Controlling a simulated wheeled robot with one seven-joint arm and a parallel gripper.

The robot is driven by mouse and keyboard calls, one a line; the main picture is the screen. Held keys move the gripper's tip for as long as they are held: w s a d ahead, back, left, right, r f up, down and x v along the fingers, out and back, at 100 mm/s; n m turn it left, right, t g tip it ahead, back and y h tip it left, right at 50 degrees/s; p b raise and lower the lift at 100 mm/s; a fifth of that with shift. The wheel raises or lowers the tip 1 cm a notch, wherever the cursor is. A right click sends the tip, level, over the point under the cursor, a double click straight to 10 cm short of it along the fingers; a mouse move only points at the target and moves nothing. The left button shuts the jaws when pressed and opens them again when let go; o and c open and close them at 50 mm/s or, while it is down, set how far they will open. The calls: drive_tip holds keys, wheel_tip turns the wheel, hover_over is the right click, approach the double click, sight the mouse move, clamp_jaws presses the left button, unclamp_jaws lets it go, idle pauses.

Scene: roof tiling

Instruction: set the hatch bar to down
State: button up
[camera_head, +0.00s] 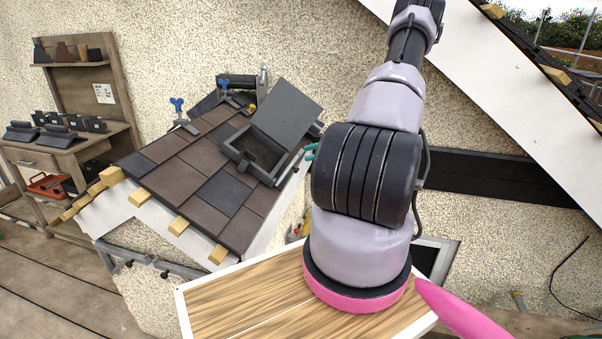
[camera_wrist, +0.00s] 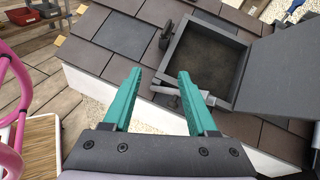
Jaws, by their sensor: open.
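The roof hatch is a dark grey box frame (camera_head: 232,150) set in the tiled roof, with its lid (camera_head: 289,112) standing open. The wrist view shows the hatch frame (camera_wrist: 198,57) and the lid (camera_wrist: 285,65) at the upper right. A light grey bar (camera_wrist: 166,91) lies along the near edge of the frame, partly behind my right finger. In the head view a thin grey bar (camera_head: 291,170) shows along the frame's right side. My gripper (camera_wrist: 159,73) is open, its teal fingertips either side of the bar's visible end in the picture. Contact cannot be told.
Brown and grey tiles (camera_head: 187,155) cover the small roof. Blue-handled tools (camera_head: 178,107) are near its upper edge. A wooden board (camera_head: 235,305) with a white edge lies below my arm. A workbench (camera_head: 75,145) with dark parts stands at the left.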

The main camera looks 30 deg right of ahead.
drive_tip(key=s+d+f+m+t+h, duration=0.1)
drive_tip(key=d+f+m+t, duration=0.2)
drive_tip(key=f, duration=0.2)
drive_tip(key=s+d+f+m+t, duration=0.1)
drive_tip(key=d+f+m+t, duration=0.2)
drive_tip(key=f, duration=0.2)
drive_tip(key=x, duration=1.1)
drive_tip(key=shift+f, duration=0.25)
clamp_jaws()
idle(0.4)
